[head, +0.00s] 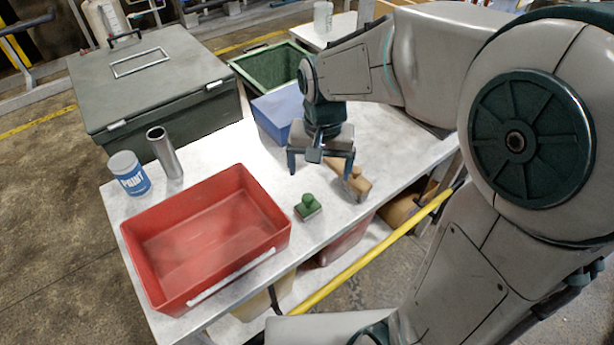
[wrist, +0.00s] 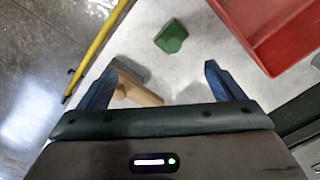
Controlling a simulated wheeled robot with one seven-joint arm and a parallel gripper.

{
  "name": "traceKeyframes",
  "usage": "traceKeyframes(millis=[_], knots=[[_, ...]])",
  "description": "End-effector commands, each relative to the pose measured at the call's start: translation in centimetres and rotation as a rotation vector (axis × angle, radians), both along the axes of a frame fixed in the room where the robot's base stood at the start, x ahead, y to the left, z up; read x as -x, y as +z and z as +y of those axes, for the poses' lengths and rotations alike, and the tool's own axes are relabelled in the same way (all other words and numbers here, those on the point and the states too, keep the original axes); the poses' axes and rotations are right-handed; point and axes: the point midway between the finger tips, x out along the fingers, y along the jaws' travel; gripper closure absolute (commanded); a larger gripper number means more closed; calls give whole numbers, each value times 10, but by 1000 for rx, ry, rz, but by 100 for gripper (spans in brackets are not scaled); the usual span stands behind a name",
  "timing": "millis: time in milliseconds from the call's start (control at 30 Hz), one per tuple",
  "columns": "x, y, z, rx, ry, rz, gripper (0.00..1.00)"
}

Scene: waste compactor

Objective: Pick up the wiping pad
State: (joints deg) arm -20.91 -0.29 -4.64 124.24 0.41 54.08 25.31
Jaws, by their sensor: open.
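A small green pad with a rounded knob on top, which looks like the wiping pad (head: 308,208), lies on the white table to the right of the red bin. In the wrist view the green pad (wrist: 171,36) is beyond the fingertips, between their lines and clear of both. My gripper (head: 320,173) is open and empty above the table, behind the pad in the head view. A brown wooden tool (head: 355,183) lies close to my gripper; in the wrist view it (wrist: 138,92) shows near the left finger and is partly hidden by it.
The red bin (head: 157,216) stands left of the pad. A paint can (head: 130,175), a metal cylinder (head: 165,155) and a blue box (head: 272,117) stand farther back. A dark case (head: 150,85) and green crate (head: 262,66) are behind. A yellow rail (head: 365,255) runs along the front.

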Motion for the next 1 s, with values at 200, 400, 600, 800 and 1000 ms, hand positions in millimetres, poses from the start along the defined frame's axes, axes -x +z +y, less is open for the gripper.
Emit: traceKeyframes(millis=[200,400,600,800,1000], knots=[[-13,-9,20,15,-26,33,12],[-13,-44,19,18,-31,39,12],[-14,-79,19,18,-30,36,12],[-14,-93,19,16,-31,34,12],[-14,-113,20,18,-29,36,12]])
